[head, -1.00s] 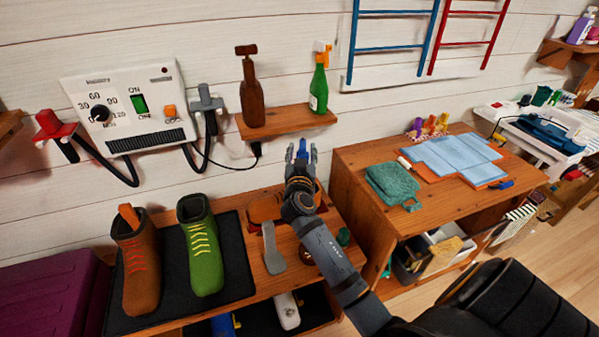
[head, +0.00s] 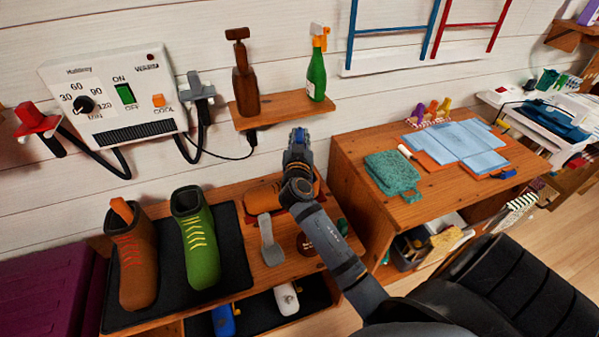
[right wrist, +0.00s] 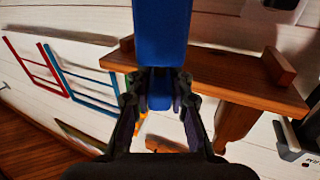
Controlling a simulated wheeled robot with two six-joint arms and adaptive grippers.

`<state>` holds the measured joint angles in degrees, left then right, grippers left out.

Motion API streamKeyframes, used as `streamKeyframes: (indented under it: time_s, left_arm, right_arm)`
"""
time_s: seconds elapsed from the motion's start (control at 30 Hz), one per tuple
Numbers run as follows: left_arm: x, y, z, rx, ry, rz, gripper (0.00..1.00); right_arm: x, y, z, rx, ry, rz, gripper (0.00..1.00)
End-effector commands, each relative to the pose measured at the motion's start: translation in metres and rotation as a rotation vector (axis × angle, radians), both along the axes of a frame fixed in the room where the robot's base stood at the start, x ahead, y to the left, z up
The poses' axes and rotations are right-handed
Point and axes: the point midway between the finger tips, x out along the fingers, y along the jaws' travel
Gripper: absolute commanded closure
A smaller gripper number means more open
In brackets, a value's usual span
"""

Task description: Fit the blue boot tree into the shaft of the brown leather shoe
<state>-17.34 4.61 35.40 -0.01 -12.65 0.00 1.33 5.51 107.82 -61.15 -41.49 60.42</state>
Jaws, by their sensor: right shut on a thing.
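The brown leather shoe (head: 139,265) stands upright on a black mat at the left of the low wooden bench, with an orange-brown tab at its shaft opening. My right gripper (head: 298,140) is up near the wall, above the bench and right of the shoe, well apart from it. It is shut on the blue boot tree (right wrist: 160,35), which fills the top middle of the right wrist view; only a small blue part of it (head: 298,132) shows in the head view. My left gripper is in neither view.
A green shoe (head: 199,254) stands right beside the brown one. A small wall shelf (head: 277,114) with two spray bottles is close above my right gripper. A brush (head: 268,240) and a tin lie on the bench. A wall panel (head: 110,95) with hoses hangs behind the shoes.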

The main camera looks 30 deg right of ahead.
Motion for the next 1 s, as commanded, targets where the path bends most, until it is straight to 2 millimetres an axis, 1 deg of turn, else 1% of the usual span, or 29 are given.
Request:
streamKeyframes:
  time_s: [0.1, 0.27, 0.37, 0.47, 0.57, 0.67, 0.8, 0.9, 1.0]
  left_arm:
    - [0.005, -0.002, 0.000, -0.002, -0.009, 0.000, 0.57]
    - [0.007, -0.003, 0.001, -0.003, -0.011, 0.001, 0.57]
    - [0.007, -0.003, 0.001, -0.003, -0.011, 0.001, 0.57]
    - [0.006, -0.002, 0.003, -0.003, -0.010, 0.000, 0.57]
    - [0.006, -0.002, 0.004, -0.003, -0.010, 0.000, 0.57]
    - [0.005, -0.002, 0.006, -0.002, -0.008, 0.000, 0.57]
    - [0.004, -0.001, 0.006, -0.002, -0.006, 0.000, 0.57]
    - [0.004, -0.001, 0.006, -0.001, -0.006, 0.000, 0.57]
    - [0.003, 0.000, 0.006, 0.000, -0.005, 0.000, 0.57]
  right_arm:
    - [0.000, 0.000, 0.000, 0.001, -0.001, 0.001, 1.00]
    - [0.000, 0.000, 0.001, 0.001, -0.001, 0.000, 1.00]
    - [0.000, 0.000, 0.008, 0.001, -0.003, 0.000, 1.00]
    - [0.001, 0.000, 0.021, 0.000, -0.006, 0.001, 1.00]
    - [0.000, 0.000, 0.043, 0.000, -0.009, 0.001, 1.00]
    - [0.000, 0.000, 0.076, 0.000, -0.012, 0.001, 1.00]
    - [0.000, 0.000, 0.131, -0.001, -0.014, 0.002, 1.00]
    - [0.000, 0.000, 0.169, 0.000, -0.014, 0.001, 1.00]
    - [0.000, 0.000, 0.202, 0.000, -0.012, 0.002, 1.00]
